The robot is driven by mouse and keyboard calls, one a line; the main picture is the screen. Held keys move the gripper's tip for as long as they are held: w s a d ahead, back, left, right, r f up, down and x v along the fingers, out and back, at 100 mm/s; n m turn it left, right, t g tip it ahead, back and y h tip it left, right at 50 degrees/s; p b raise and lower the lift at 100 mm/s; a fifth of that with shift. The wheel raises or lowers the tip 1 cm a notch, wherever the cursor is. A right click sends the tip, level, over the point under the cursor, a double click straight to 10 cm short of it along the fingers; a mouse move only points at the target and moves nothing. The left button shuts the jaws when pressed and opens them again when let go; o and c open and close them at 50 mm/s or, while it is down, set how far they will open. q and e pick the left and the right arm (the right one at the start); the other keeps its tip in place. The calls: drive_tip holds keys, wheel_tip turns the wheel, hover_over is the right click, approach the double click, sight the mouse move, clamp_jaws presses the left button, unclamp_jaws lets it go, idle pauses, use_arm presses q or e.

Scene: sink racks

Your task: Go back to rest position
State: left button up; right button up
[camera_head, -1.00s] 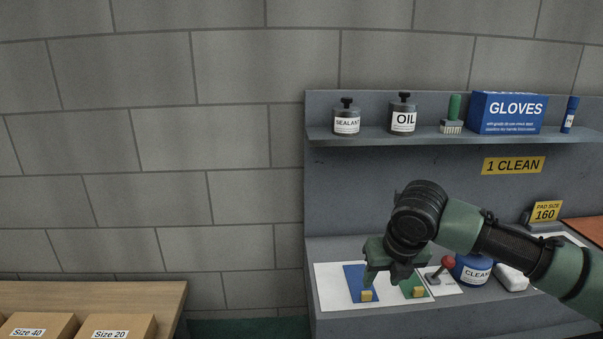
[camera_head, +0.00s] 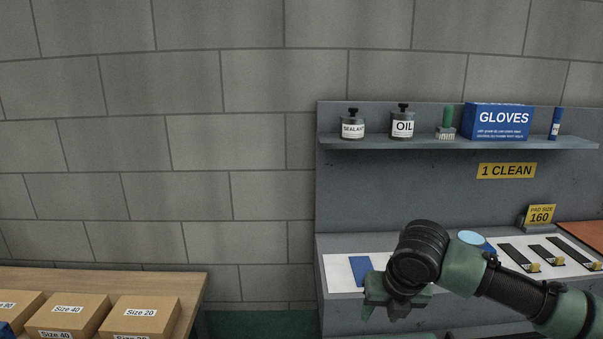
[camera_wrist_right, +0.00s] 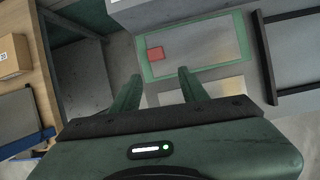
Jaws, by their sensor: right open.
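My right gripper (camera_head: 395,301) hangs low at the front edge of the grey bench (camera_head: 334,247) in the head view, fingers pointing down. In the right wrist view my right gripper (camera_wrist_right: 158,76) has its two green fingers apart, with nothing held between them. Below and beyond the fingers lies a green-bordered panel (camera_wrist_right: 218,64) with a small red block (camera_wrist_right: 155,53) on it. My left gripper is not in view.
The bench holds a white sheet with a blue pad (camera_head: 360,270), partly hidden by my arm. Black strips (camera_head: 516,256) lie to the right. A shelf above carries bottles and a GLOVES box (camera_head: 498,121). A wooden table with boxes (camera_head: 140,315) stands left.

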drive_tip(key=s+a+f+m+y, duration=0.4)
drive_tip(key=s+a+f+m, duration=0.8)
drive_tip(key=s, duration=0.2)
drive_tip(key=s+d+f+m+h, duration=0.2)
drive_tip(key=s+d+f+m, duration=0.2)
drive_tip(key=s+d+m, duration=0.6)
drive_tip(key=s+d+f+m+h, duration=0.3)
drive_tip(key=s+d+f+m, duration=0.2)
drive_tip(key=s+d+m, duration=0.45)
wheel_tip(320, 180, down, 28)
drive_tip(key=a+m+g, duration=0.2)
drive_tip(key=a, duration=0.1)
drive_tip(key=s+d+f+g, duration=0.1)
drive_tip(key=s+d+f, duration=0.2)
drive_tip(key=s+f, duration=1.2)
drive_tip(key=shift+s+b, duration=0.4)
drive_tip(key=shift+s, duration=0.45)
